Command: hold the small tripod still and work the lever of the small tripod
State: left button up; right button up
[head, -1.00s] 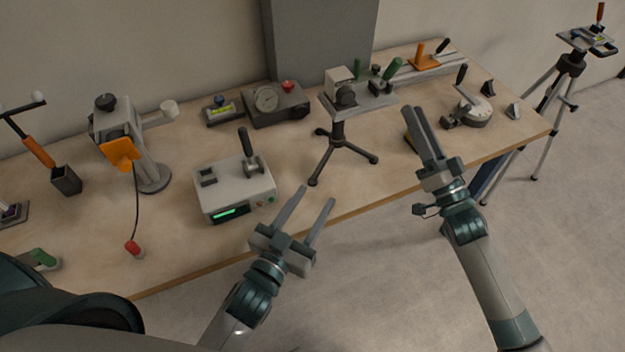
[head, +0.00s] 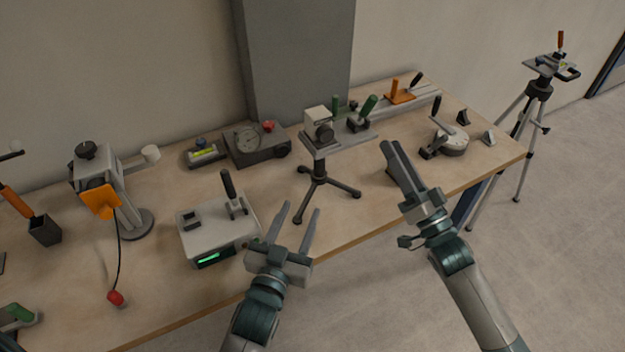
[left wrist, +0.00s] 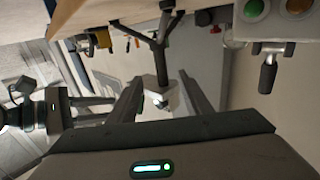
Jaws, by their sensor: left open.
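The small tripod (head: 319,172) stands upright on the table, its dark legs spread and a grey plate (head: 345,139) on top. In the left wrist view the tripod's dark legs (left wrist: 158,58) show beyond the open fingers. My right gripper (head: 391,144) is right of the tripod plate, its fingers appearing nearly side by side.
A grey box with a black lever (head: 215,228) stands left of the tripod. A gauge block (head: 255,145) and level (head: 203,153) lie behind. A round device with a lever (head: 449,143) and an orange-handled slide (head: 400,97) are at right. A floor tripod (head: 540,90) stands beyond the table.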

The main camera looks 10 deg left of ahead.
aim_at(318, 170)
pick_arm(q)
jog(key=w, duration=0.5)
jog(key=w+d, duration=0.1)
jog(key=w, duration=1)
jog(key=shift+w+d, duration=0.2)
jog(key=shift+d, duration=0.1)
grip_shut()
dwell(0.9)
